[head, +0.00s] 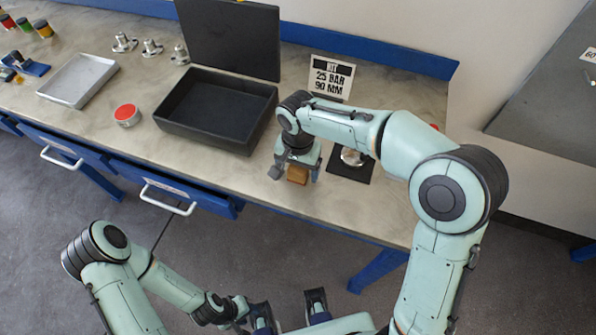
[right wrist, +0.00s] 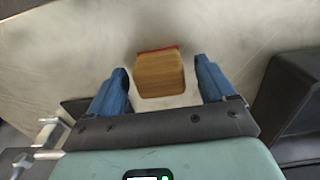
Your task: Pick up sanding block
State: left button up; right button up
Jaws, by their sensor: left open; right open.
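The sanding block (head: 298,174) is a small tan-brown block on the bench top, near its front edge. In the right wrist view the sanding block (right wrist: 159,74) shows a reddish strip along its far edge. My right gripper (head: 295,173) is above the block, fingers pointing down. In the right wrist view its open fingers (right wrist: 162,82) stand one on each side of the block, with a gap on both sides. My left gripper (head: 290,310) is open and empty, low in front of the bench, away from the block.
An open black case (head: 205,140) stands left of the block. A dark mat (head: 350,172) with a shiny round part and a "25 BAR 90 MM" sign (head: 331,77) are to the right and behind. A red-topped tin (head: 127,115) and a metal tray (head: 78,80) are further left.

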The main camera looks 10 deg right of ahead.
aim_at(298, 168)
jog(key=c, duration=1.1)
pick_arm(q)
jog(key=r+p, duration=0.1)
jog(key=w+r+p, duration=0.2)
jog(key=r, duration=0.1)
jog(key=shift+p, duration=0.3)
pick_arm(e)
notch_tip(298, 168, up, 20)
pick_arm(q)
jog(key=shift+s, duration=0.1)
pick_arm(e)
jog(key=shift+o, duration=0.8)
